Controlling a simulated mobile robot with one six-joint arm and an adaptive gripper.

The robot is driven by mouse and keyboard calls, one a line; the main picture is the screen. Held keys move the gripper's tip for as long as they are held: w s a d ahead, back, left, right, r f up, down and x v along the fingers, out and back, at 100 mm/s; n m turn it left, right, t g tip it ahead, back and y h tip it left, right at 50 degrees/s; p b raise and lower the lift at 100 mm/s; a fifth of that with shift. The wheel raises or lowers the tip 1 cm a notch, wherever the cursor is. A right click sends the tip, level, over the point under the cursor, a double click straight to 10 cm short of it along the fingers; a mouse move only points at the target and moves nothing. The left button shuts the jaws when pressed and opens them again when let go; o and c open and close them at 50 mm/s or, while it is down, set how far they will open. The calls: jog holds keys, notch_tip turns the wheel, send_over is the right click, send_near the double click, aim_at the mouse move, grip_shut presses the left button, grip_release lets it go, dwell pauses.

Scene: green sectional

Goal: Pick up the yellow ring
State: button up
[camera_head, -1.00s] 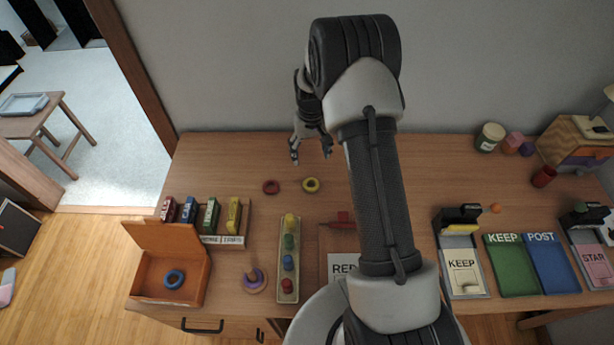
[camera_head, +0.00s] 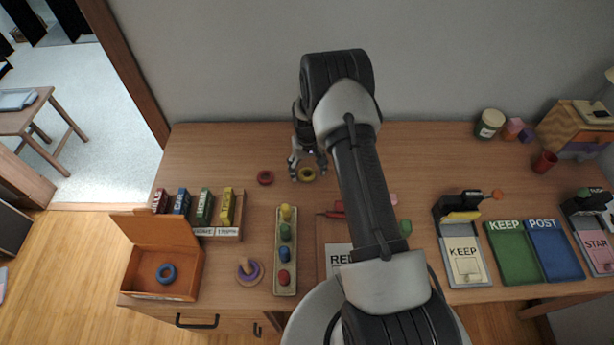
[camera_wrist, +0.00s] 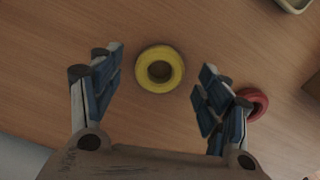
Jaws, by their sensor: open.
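The yellow ring (camera_head: 307,175) lies flat on the wooden desk. In the wrist view the yellow ring (camera_wrist: 160,69) sits between and a little beyond my two spread fingertips, with space on both sides. My gripper (camera_head: 308,172) is open and empty, low over the desk at the ring, and in the head view its fingers partly overlap the ring. My gripper (camera_wrist: 160,85) also shows open in the wrist view. I cannot tell the exact height of the fingertips above the desk.
A red ring (camera_head: 265,177) lies close to the left of the yellow ring; it shows near my right-hand finger in the wrist view (camera_wrist: 254,104). A peg tray (camera_head: 285,287), a ring stacker (camera_head: 249,271) and an open orange box (camera_head: 192,283) stand nearer the front left.

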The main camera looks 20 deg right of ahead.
jog(key=shift+f, duration=0.8)
jog(key=shift+r, duration=0.1)
jog(key=c, duration=0.9)
